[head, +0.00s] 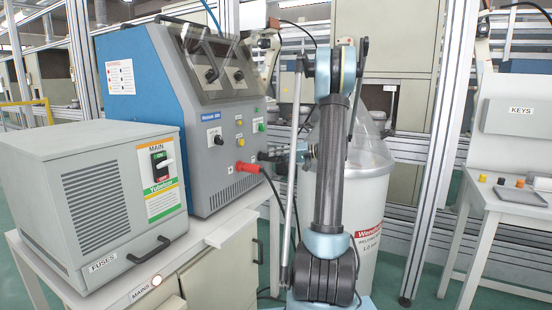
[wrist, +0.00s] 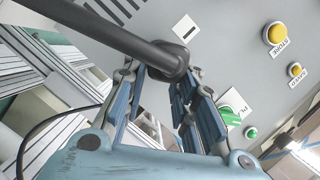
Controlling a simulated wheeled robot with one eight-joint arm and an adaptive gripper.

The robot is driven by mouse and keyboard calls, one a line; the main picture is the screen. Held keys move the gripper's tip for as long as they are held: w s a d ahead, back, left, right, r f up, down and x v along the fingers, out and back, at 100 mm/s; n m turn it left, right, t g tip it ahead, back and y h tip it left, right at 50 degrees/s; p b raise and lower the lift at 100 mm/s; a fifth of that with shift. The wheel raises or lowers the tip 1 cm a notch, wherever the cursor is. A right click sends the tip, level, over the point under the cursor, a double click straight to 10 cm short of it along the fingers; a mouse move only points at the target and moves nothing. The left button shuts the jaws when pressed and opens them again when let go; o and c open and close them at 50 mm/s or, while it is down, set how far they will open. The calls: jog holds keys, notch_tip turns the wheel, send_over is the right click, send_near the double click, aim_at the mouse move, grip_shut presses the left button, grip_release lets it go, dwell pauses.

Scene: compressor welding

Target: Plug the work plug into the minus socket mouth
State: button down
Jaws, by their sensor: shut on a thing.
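The work plug shows in the wrist view as a dark round body (wrist: 168,60) between my fingertips, with a thick black length running to the upper left. My gripper (wrist: 163,76) is shut on it close to the grey panel. In the head view my gripper (head: 284,156) is at the panel's right edge, with the dark plug (head: 266,156) at its tip. A minus label (wrist: 186,29) is on the panel just beyond the plug. The minus socket mouth is hidden behind the plug, so I cannot tell how far it is in.
A red plug (head: 246,168) with a black cable sits in the panel left of my gripper. The blue welding machine (head: 145,70) stands on a bench beside a grey fuse box (head: 95,200). A white drum (head: 370,190) stands behind my arm. Yellow buttons (wrist: 275,34) are on the panel.

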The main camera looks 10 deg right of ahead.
jog(key=c, duration=1.2)
grip_release()
jog(key=v, duration=1.2)
jog(key=shift+w, duration=0.1)
